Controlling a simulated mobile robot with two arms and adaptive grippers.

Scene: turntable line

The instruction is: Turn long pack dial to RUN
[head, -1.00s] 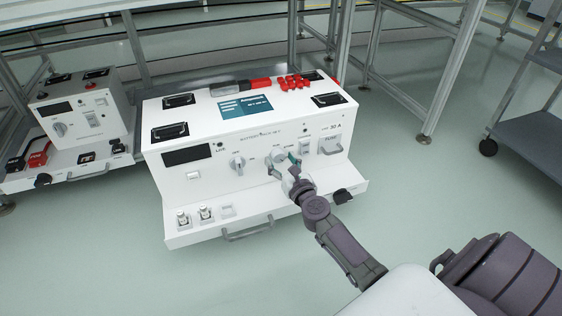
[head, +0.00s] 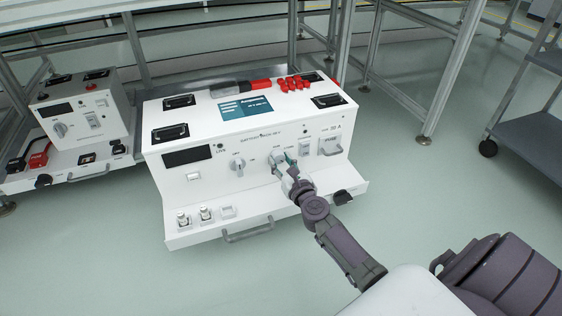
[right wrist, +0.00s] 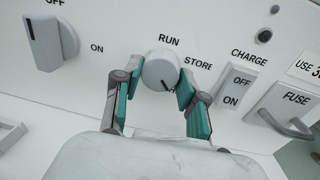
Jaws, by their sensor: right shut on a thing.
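The long white battery pack (head: 215,150) stands in the middle of the head view, its front panel facing me. Its dial with RUN and STORE labels (right wrist: 160,67) is a round white knob in the right wrist view. RUN is printed above it and STORE to its right. A dark mark shows low on the knob; I cannot tell for sure which label it points at. My right gripper (head: 285,161) is shut on this dial, with a teal-padded finger on either side in the right wrist view (right wrist: 158,88). My left gripper is not in view.
An OFF/ON knob (right wrist: 48,40) sits left of the dial, pointing near OFF. The CHARGE switch (right wrist: 237,84) and FUSE handle (right wrist: 287,123) are close on the right. A smaller white pack (head: 75,115) stands at the left. Frame posts (head: 455,70) stand behind.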

